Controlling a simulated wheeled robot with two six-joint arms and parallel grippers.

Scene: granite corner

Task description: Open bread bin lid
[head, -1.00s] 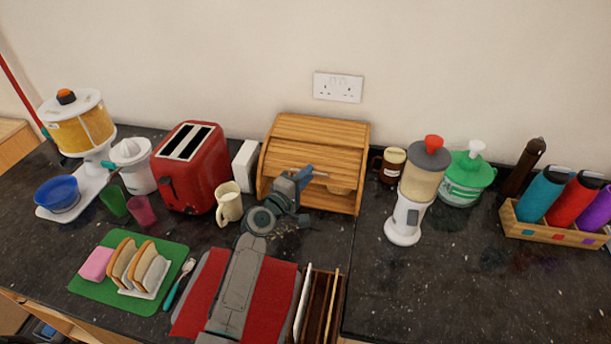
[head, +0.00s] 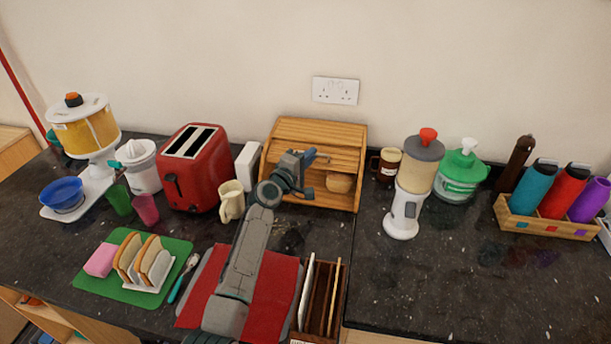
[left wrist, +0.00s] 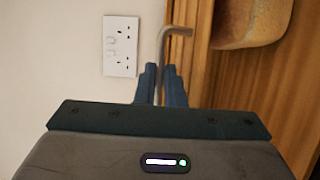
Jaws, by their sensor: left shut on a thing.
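The wooden bread bin (head: 345,198) stands against the wall with its slatted roll lid (head: 318,133) partly raised. A loaf of bread (head: 339,183) shows inside, and also at the top of the left wrist view (left wrist: 250,20). My left gripper (head: 308,157) is at the front of the bin, shut on the lid's handle. In the left wrist view the bent metal handle (left wrist: 162,50) runs between the two blue fingers of my left gripper (left wrist: 161,80). My arm and gripper hide part of the bin's front. My right gripper is not in view.
A red toaster (head: 200,172) and a cream mug (head: 231,203) stand left of the bin. A brown mug (head: 387,165) and a white dispenser (head: 405,205) stand to its right. A socket (head: 335,90) is on the wall above. The right counter front is clear.

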